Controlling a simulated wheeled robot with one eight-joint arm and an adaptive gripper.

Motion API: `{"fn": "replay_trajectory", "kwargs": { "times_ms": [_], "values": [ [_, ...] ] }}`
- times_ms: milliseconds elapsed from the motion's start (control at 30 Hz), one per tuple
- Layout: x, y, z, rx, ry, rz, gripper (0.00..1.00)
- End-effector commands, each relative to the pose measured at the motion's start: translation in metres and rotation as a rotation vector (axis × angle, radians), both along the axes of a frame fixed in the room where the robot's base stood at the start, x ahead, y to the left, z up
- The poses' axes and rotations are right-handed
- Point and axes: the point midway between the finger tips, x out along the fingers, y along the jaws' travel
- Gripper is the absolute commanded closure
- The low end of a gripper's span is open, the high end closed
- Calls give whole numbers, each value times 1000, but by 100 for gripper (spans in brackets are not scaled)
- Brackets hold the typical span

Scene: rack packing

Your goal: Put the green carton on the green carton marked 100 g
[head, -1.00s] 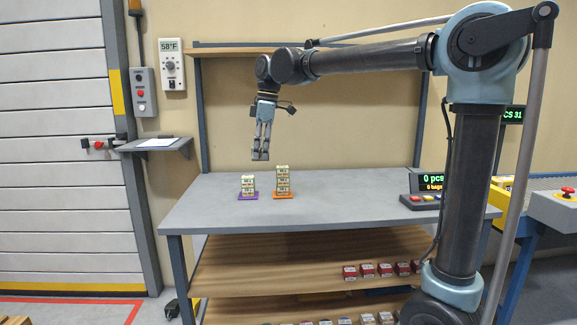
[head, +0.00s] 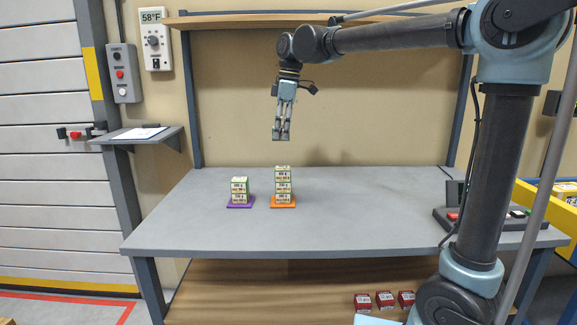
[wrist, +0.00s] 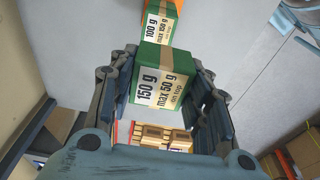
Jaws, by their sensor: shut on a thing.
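My gripper (head: 281,136) is above the table, over the orange-mat stack in the head view. In the wrist view its jaws (wrist: 162,88) are closed around a green carton (wrist: 162,78) marked 150 g, max 50 g on top. I cannot make out this carton in the head view. A green carton (wrist: 154,22) marked 100 g, max 150 g on top, shows beyond it, apart from it, near orange. In the head view a stack of green-and-cream cartons (head: 283,185) stands on an orange mat (head: 283,204). Its labels are too small to read there.
A shorter stack (head: 239,189) stands on a purple mat (head: 240,204) to the left. The grey table (head: 370,215) is clear around them. A wooden shelf (head: 250,20) runs above at the back. Red boxes (head: 385,300) sit on the shelf below.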

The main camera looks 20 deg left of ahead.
Motion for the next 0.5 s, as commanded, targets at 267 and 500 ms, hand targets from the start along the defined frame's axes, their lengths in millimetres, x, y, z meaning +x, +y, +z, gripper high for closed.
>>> {"fn": "replay_trajectory", "kwargs": {
  "times_ms": [267, 500],
  "values": [
    [0, 0, -24, 0, 0, 0, 83],
    [0, 0, -55, 0, 0, 0, 83]
  ]
}}
